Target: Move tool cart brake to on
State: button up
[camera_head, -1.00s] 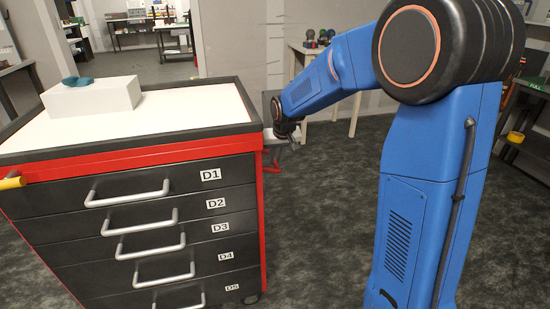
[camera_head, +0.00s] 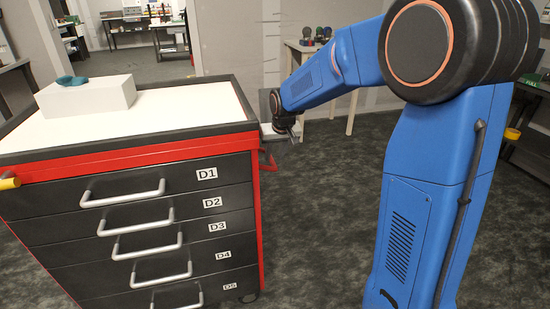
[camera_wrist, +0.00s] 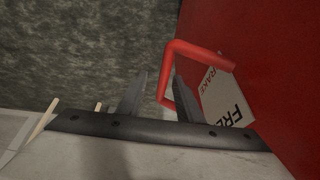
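The tool cart (camera_head: 130,150) is red and dark grey with drawers D1 to D5. Its brake is a red bent bar (camera_wrist: 196,49) on the red side wall, beside a pale plate (camera_wrist: 222,98) on which "BRAKE" and "FRE…" can be read; the rest is cut off. The bar shows small at the cart's right side in the head view (camera_head: 267,161). My gripper (camera_head: 295,132) is beside that side, just above the bar. In the wrist view, its two fingers (camera_wrist: 156,90) are apart, with part of the bar seen between them. I cannot tell whether they touch it.
A white box (camera_head: 90,97) with a teal object (camera_head: 72,80) on it stands on the cart top. A yellow-ended handle (camera_head: 9,183) sticks out at the cart's left. Dark floor (camera_head: 315,220) lies clear right of the cart. A table (camera_head: 318,48) stands behind.

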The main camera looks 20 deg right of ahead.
jog(key=v, duration=1.5)
jog(key=shift+r, duration=0.15)
jog(key=shift+d, duration=0.15)
